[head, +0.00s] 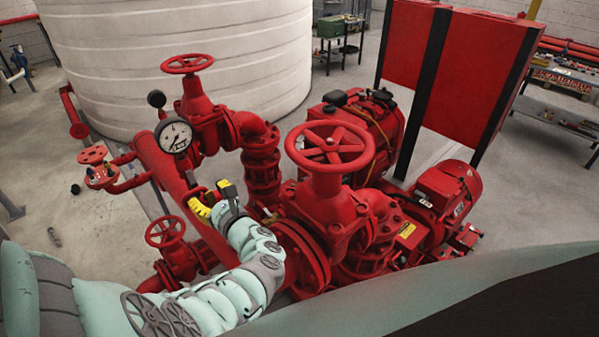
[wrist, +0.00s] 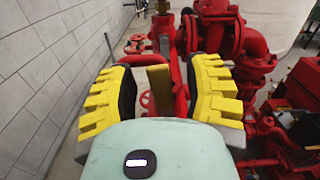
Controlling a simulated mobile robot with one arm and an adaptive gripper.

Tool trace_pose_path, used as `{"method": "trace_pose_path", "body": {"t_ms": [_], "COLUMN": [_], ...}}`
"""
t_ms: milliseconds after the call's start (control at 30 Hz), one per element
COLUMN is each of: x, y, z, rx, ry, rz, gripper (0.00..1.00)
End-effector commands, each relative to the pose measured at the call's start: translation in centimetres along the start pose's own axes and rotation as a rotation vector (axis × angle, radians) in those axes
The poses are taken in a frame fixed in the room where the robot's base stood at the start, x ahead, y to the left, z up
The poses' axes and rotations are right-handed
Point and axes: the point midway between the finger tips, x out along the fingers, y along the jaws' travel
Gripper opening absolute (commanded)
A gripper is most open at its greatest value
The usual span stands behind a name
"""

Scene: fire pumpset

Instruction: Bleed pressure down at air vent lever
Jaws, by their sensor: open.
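My gripper (head: 212,199) has yellow ribbed fingers and is open over the long red pipe, left of the large red handwheel valve (head: 328,165). Nothing is visibly held. The pressure gauge (head: 174,136) has a white dial, but its reading is too small to tell. It stands beyond my fingers.
A smaller red handwheel (head: 166,232) sits low left of my arm, and another handwheel (head: 187,64) stands at the back. The red motor (head: 447,192) is at the right. A white tank (head: 180,60) stands behind. Open floor lies at the left.

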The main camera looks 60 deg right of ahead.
Motion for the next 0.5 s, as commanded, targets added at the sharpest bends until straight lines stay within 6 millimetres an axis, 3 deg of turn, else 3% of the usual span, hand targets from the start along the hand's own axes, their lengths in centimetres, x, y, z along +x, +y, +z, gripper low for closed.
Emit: {"method": "trace_pose_path", "body": {"t_ms": [67,500], "x": [0.01,-0.01], "y": [0.03,-0.01], "z": [0.0,0.0], "rx": [0.0,0.001], "ry": [0.0,0.0], "rz": [0.001,0.0], "gripper": [0.47,0.02]}}
